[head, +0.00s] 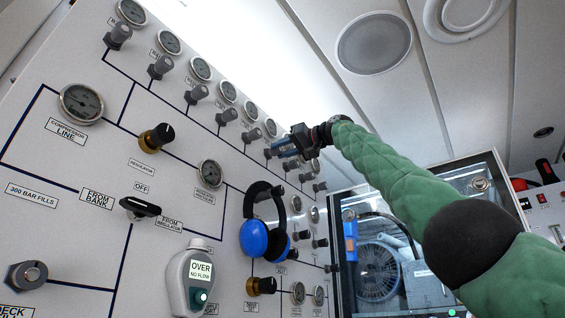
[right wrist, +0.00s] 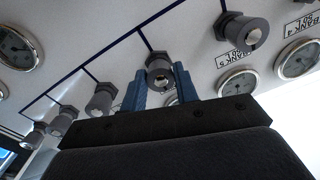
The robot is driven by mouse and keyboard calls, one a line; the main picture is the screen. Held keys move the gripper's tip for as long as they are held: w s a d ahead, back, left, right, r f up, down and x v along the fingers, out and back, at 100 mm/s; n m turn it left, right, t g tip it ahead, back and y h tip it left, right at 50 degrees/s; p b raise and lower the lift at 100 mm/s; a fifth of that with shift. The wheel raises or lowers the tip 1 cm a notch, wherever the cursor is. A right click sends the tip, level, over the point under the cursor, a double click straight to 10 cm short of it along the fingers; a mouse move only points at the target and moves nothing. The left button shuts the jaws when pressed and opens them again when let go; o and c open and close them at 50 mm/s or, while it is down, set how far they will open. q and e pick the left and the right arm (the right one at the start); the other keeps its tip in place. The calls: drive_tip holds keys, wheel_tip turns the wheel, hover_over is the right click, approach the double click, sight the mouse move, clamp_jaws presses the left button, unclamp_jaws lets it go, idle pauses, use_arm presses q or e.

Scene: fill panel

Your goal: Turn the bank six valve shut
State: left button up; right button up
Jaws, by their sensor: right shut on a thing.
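The bank six valve is a dark grey knob (right wrist: 160,72) on the white panel, in the row under the gauges. My right gripper (head: 280,150) reaches it from the right in the head view. In the right wrist view, its two blue fingers (right wrist: 160,88) stand on either side of the knob, shut on it. The gauge above this valve is partly hidden behind the fingers in the wrist view. The knob's turn position cannot be read. My left gripper is not in view.
The bank five valve (right wrist: 240,32) sits close beside, with its gauge (right wrist: 237,83). Another grey knob (right wrist: 102,98) is on the other side. Blue headphones (head: 255,240) and a handheld meter (head: 190,278) are on the panel lower down. A glazed cabinet (head: 340,200) stands at right.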

drive_tip(key=shift+f, duration=0.1)
idle(0.3)
drive_tip(key=o, duration=1)
drive_tip(key=shift+w, duration=0.1)
drive_tip(key=shift+c, duration=0.2)
